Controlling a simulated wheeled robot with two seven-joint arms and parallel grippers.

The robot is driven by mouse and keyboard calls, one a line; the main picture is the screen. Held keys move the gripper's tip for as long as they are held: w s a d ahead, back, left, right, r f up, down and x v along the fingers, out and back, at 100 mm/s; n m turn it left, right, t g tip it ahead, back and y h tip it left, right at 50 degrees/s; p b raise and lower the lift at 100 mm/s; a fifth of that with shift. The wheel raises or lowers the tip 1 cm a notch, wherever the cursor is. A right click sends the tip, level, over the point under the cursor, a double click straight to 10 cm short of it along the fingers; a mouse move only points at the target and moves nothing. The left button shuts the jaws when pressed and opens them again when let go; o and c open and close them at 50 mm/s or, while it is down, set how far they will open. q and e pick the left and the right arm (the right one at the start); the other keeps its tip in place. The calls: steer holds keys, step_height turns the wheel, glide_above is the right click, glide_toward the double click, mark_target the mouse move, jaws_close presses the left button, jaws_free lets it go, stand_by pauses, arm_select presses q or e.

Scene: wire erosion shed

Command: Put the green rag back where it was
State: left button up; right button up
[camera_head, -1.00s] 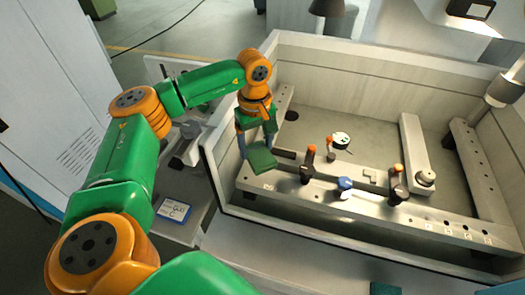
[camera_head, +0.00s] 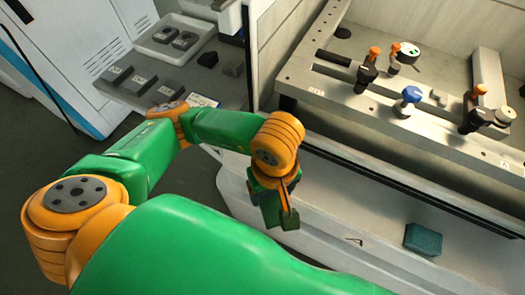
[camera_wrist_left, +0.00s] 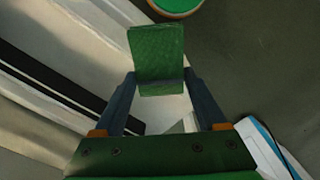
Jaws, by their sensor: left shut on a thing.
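My left gripper (camera_head: 280,212) hangs in front of the machine's front wall in the head view, left of the ledge. In the left wrist view the green rag (camera_wrist_left: 158,52), a folded flat piece, sits between the fingertips, and the gripper is shut on it. Its upper part sticks out beyond the tips. In the head view the rag is hard to tell from the green hand. My right gripper is not in view.
A teal block (camera_head: 423,240) lies on the front ledge (camera_head: 345,225). Behind it, a clamping rail (camera_head: 330,95) carries several knobbed clamps. At the back left, a side table holds a white tray (camera_head: 165,45), grey blocks and a blue-edged card (camera_head: 203,101).

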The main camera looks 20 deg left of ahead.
arm_select(q)
steer(key=w+a+f, duration=0.1)
steer(key=w+f, duration=0.2)
steer(key=w, duration=0.1)
steer(key=w+a+f+p, duration=0.1)
steer(key=w+f, duration=0.1)
steer(key=w, duration=0.1)
steer(key=w+a+f, duration=0.2)
steer(key=w+f, duration=0.1)
steer(key=w, duration=0.1)
steer(key=shift+w+f+p, duration=0.35)
steer(key=shift+p, duration=0.05)
steer(key=f, duration=0.2)
steer(key=f+p, duration=0.1)
steer(key=shift+w+a+f, duration=0.1)
steer(key=shift+w+f, duration=0.15)
steer(key=shift+f, duration=0.05)
steer(key=shift+f, duration=0.1)
